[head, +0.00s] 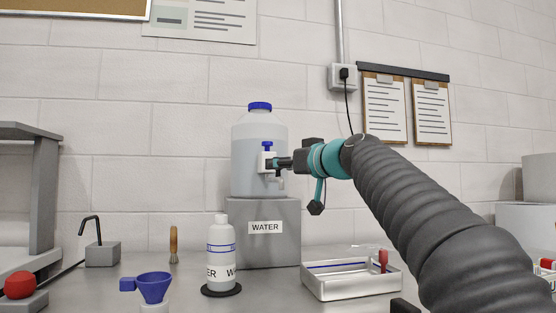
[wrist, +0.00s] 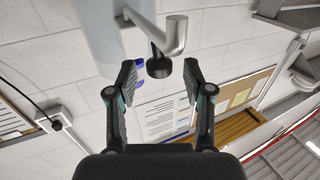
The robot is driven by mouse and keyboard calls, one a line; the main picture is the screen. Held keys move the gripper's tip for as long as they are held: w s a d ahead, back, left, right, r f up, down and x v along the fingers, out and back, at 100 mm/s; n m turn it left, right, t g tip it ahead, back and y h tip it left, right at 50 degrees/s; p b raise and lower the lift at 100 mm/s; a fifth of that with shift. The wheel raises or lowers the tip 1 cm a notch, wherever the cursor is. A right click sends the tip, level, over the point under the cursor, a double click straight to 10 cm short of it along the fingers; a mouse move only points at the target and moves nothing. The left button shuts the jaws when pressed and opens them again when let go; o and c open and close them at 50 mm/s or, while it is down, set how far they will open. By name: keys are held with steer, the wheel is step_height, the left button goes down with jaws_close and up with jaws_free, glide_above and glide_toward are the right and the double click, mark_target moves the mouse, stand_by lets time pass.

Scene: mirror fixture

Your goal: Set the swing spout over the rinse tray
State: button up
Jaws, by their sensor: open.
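The water jug (head: 259,140) stands on a grey block, with a white tap and blue handle (head: 268,146) on its front. A pale spout hangs from the tap, mostly hidden behind my gripper. In the wrist view a bent silver spout (wrist: 175,38) with a black end lies just beyond and between my fingers, beside the pale jug (wrist: 92,30). My gripper (wrist: 160,78) is open and nothing is clamped in it; in the head view it (head: 284,163) is in front of the jug, at the tap. The metal rinse tray (head: 350,283) lies on the bench, right of the block.
A labelled white bottle (head: 221,250) stands on a black disc left of the block. A blue funnel (head: 154,287), a brush (head: 173,243) and a small hooked stand (head: 102,253) are further left. A red-topped item (head: 383,259) is at the tray.

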steer(key=shift+x, duration=1.2)
jaws_close()
